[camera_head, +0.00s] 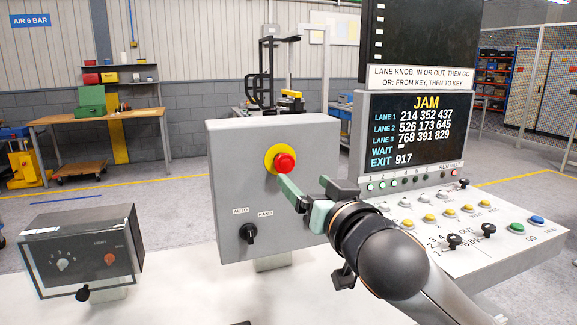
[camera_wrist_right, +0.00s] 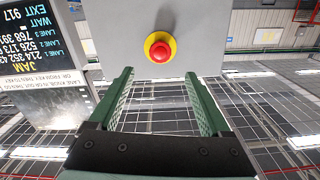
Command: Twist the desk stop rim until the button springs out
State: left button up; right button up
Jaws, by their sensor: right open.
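The desk stop is a red mushroom button (camera_head: 285,163) in a round yellow collar (camera_head: 270,157), on the front of a grey box. In the right wrist view the red button (camera_wrist_right: 160,54) and its yellow collar (camera_wrist_right: 149,41) show ahead of the fingertips, roughly centred between them. My right gripper (camera_head: 284,184) comes in from the lower right, its green finger just below the button. In the right wrist view my right gripper (camera_wrist_right: 158,74) is open, with nothing between its fingers. My left gripper is out of view.
The grey box (camera_head: 232,190) carries an AUTO/HAND knob (camera_head: 249,233) below the button. A sloped console (camera_head: 500,250) with buttons and knobs lies right, under a screen (camera_head: 418,130) reading JAM. A small dark control box (camera_head: 82,245) stands left on the pale desk (camera_head: 180,290).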

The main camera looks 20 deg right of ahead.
aim_at(287, 164)
jog(key=w, duration=0.4)
jog(key=w+p, duration=0.1)
jog(key=w, duration=0.4)
jog(key=shift+w+a, duration=0.2)
jog(key=shift+w, duration=0.05)
jog(key=shift+c, duration=0.4)
grip_shut()
jog(key=shift+f+m, duration=0.1)
jog(key=shift+m, duration=1.2)
jog(key=shift+d+m+p, duration=0.1)
jog(key=shift+m+p, duration=0.25)
jog(key=shift+m, duration=1.95)
